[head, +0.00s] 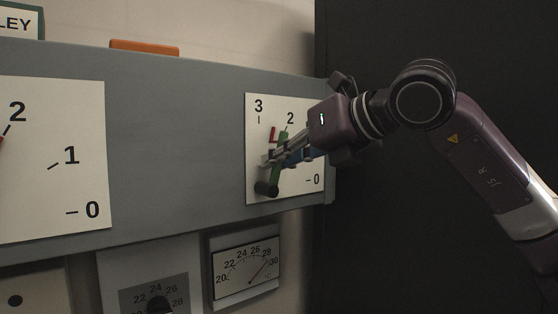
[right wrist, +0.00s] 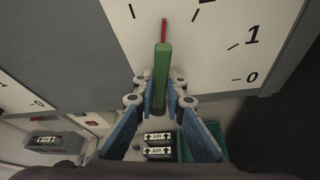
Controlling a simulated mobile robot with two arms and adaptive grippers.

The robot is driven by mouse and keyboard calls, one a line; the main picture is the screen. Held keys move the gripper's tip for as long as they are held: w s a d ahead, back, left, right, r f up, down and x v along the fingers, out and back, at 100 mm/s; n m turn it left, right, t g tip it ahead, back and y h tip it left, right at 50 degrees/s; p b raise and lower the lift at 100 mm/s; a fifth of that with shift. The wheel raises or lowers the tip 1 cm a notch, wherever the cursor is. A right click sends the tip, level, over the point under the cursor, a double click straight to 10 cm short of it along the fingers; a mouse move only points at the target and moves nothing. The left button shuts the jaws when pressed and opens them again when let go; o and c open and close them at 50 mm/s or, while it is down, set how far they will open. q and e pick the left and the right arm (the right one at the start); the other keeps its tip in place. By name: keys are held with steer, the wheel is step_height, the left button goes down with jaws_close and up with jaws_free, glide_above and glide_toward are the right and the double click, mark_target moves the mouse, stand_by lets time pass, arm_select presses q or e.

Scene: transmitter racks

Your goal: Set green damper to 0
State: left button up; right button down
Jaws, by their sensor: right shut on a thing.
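The green damper lever (head: 281,147) is on a white dial plate (head: 252,150) at the right end of a grey duct, with a black hub (head: 266,188) at its lower end. In the right wrist view the green handle (right wrist: 161,72) points up, and its red pointer (right wrist: 164,31) lies between the 2 and 3 ticks. My right gripper (head: 272,159) reaches in from the right and is shut on the green handle. In the right wrist view its fingers (right wrist: 161,92) flank the handle. In the head view the gripper hides the 1. My left gripper is not in view.
A larger dial plate (head: 60,150) with 2, 1 and 0 is on the left of the duct (head: 175,140). Below hang a thermometer gauge (head: 246,272) and a thermostat dial (head: 158,297). A dark wall (head: 385,230) stands to the right. An orange object (head: 144,47) lies on top.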

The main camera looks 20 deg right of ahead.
steer(key=shift+f, duration=0.1)
stand_by(0.3)
steer(key=shift+w+d+f+m+y+b, duration=0.1)
steer(key=shift+d+f+m+y+b, duration=0.3)
steer(key=shift+b, duration=0.5)
steer(key=m+y+b, duration=0.1)
steer(key=b, duration=0.1)
steer(key=d+f+m+b, duration=0.1)
steer(key=m+b, duration=0.1)
steer(key=w+d+m+y+b, duration=0.1)
steer(key=shift+f+y+b, duration=0.3)
steer(key=shift+f+b, duration=0.05)
steer(key=shift+b, duration=0.05)
steer(key=f+m+y+b, duration=0.1)
steer(key=m+b, duration=0.1)
steer(key=d+m+b, duration=0.1)
steer(key=b, duration=0.1)
steer(key=shift+w+f+m+y, duration=0.1)
steer(key=shift+f+m+y, duration=0.3)
steer(key=shift+f+m+t+y+b, duration=0.2)
steer(key=shift+f+m+t+b, duration=0.1)
steer(key=shift+m+b, duration=0.45)
steer(key=shift+f+m+t+y+b, duration=0.2)
steer(key=shift+f+m+t+b, duration=0.1)
steer(key=shift+m+b, duration=0.45)
steer(key=c, duration=2)
jaws_free()
steer(key=shift+o, duration=0.2)
